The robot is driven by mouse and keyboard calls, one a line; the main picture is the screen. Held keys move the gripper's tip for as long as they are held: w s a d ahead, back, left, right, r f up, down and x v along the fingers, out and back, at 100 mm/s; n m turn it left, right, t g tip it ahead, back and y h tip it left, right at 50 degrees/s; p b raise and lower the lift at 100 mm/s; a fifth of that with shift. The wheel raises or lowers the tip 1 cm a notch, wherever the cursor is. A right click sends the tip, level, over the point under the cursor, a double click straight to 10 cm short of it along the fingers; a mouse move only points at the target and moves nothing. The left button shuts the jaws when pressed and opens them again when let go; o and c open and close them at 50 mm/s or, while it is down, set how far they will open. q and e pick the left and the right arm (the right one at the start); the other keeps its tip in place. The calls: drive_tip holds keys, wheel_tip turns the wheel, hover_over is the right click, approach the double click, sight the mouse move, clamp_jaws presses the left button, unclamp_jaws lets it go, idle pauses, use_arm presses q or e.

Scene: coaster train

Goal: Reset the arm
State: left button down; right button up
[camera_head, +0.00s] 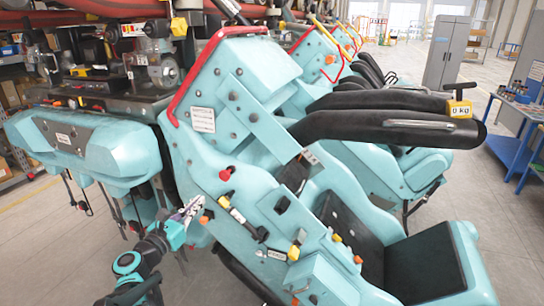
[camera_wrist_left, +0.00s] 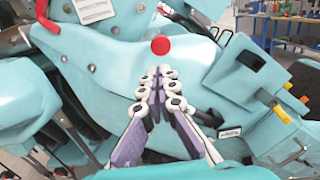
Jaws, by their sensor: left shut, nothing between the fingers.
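My left gripper (camera_head: 193,207) is in front of the side of the turquoise coaster seat (camera_head: 235,143) in the head view. In the left wrist view its two fingers (camera_wrist_left: 161,72) come together at the tips, with nothing between them. A red round button (camera_head: 226,173) is on the seat side, up and to the right of the fingertips. The red button also shows in the left wrist view (camera_wrist_left: 160,46), just beyond the fingertips; I cannot tell the exact gap. My right gripper is not in view.
A black padded restraint bar (camera_head: 390,118) with a yellow tag (camera_head: 459,109) juts out to the right. A grey cabinet (camera_head: 446,52) and blue workbench (camera_head: 514,110) stand farther back.

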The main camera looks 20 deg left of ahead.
use_arm(q)
drive_tip(key=s+d+f+m+g+h+b, duration=0.1)
drive_tip(key=s+d+f+m+g+b, duration=0.25)
drive_tip(key=d+f+m, duration=0.55)
drive_tip(key=s+d+f+m+g+h+b, duration=0.1)
drive_tip(key=s+d+f+m+g+b, duration=0.35)
drive_tip(key=d+m, duration=0.7)
drive_tip(key=s+d+f+m+g+y+b, duration=0.1)
drive_tip(key=s+f+m+g+y, duration=0.2)
drive_tip(key=s+f+m, duration=0.7)
drive_tip(key=s+m+y, duration=0.1)
drive_tip(key=s+m, duration=0.1)
drive_tip(key=m, duration=0.2)
drive_tip(key=shift+s+f+b, duration=0.3)
drive_tip(key=shift+f, duration=0.05)
